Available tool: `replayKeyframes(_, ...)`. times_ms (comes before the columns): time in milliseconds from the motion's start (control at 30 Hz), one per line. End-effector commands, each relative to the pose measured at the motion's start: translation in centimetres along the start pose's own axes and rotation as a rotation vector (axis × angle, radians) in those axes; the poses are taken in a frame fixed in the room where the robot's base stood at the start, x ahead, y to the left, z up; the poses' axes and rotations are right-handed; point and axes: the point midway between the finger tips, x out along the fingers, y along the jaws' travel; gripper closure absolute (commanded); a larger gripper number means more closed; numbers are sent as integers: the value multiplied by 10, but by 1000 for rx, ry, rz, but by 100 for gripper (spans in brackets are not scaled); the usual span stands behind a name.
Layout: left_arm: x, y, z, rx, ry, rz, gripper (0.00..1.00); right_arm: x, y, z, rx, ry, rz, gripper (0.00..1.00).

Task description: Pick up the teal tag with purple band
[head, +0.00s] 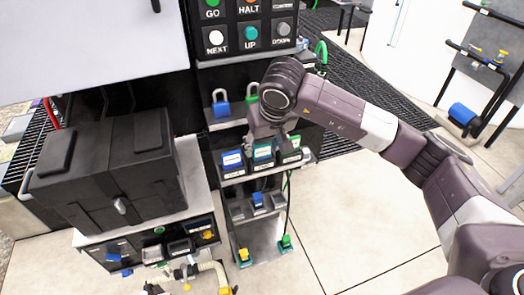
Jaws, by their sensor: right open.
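A teal tag (262,154) stands in a small holder on the middle shelf of the dark rack, between a blue tag (232,160) on its left and a dark tag with green (290,152) on its right. A purple band on it is too small to make out. My right gripper (275,138) points down just above and behind the teal and dark tags, with its arm coming from the right. It is open; its fingers are small and partly hidden, and I cannot tell whether they touch a tag. My left gripper is out of view.
A blue padlock (221,109) and a green padlock (252,97) are on the shelf above. A button panel (246,27) is higher up. A lower shelf holds a small blue piece (258,199). A black case (110,170) sits at left. Open floor (370,220) lies at right.

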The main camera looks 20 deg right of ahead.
Motion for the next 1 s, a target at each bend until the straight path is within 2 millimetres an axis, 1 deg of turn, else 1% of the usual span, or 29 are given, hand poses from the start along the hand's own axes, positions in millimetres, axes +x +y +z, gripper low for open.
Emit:
replayKeyframes(33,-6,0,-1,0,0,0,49,5,0,0,1,-4,-1,54)
replayKeyframes(100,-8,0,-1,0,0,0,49,14,0,0,1,-4,-1,54)
replayKeyframes(200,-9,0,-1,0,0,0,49,22,0,0,0,-1,-1,54)
replayKeyframes(433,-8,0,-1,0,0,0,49,23,0,0,0,1,-1,54)
replayKeyframes(700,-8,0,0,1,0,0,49,23,0,0,0,1,-1,83)
replayKeyframes(1000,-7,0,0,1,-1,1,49,22,0,-1,0,2,-1,84)
